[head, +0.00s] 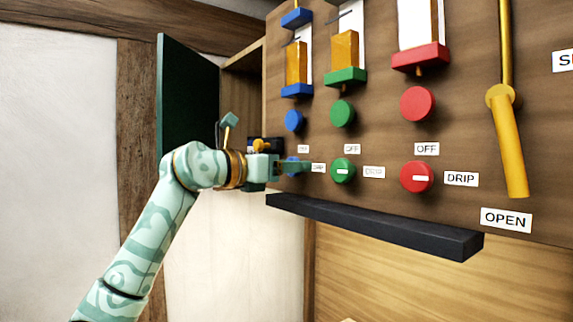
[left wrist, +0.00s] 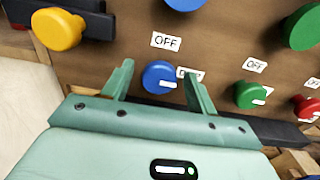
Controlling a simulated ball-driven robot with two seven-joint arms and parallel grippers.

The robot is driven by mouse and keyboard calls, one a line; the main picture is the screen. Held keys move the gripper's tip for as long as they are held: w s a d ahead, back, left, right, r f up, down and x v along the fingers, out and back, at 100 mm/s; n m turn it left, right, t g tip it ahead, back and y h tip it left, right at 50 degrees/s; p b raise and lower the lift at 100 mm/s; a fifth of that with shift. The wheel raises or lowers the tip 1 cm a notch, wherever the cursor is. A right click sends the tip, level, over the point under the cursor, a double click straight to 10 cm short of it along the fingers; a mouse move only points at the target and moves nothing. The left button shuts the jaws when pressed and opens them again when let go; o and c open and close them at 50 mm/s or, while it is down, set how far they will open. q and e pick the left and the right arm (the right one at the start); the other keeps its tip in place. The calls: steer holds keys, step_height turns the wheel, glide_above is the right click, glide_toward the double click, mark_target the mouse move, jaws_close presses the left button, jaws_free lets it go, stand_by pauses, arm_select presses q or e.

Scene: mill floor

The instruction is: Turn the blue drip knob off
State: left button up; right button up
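The blue drip knob (left wrist: 156,75) is the small round knob below the blue bulb-like knob (head: 294,121) on the wooden panel. Its white mark points right, toward a label partly hidden by a finger. An OFF label (left wrist: 166,41) sits above it. My left gripper (head: 298,166) is at this knob from the left and hides part of it in the head view. In the left wrist view its two fingers (left wrist: 158,72) stand apart on either side of the knob, with gaps visible. Contact is not seen. My right gripper is not in view.
Green (head: 342,170) and red (head: 417,177) drip knobs sit to the right, their marks level toward their labels. A black ledge (head: 370,227) runs below the knobs. A yellow knob (left wrist: 57,29) is left of the gripper. A yellow lever (head: 508,145) hangs at right.

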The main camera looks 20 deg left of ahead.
arm_select(q)
steer(key=c, duration=0.9)
steer(key=shift+n, duration=0.4)
steer(key=n, duration=0.3)
steer(key=shift+a+n+b, duration=0.15)
steer(key=shift+n+b, duration=0.15)
steer(key=shift+n, duration=0.1)
steer(key=n+b, duration=0.1)
steer(key=n, duration=0.3)
steer(key=n+b, duration=0.1)
steer(key=n, duration=0.4)
steer(key=shift+w+n+b, duration=0.1)
steer(key=shift+n+b, duration=0.2)
steer(key=shift+n, duration=0.1)
steer(key=shift+f+n+b, duration=0.1)
steer(key=shift+n+b, duration=0.4)
steer(key=shift+n, duration=1.2)
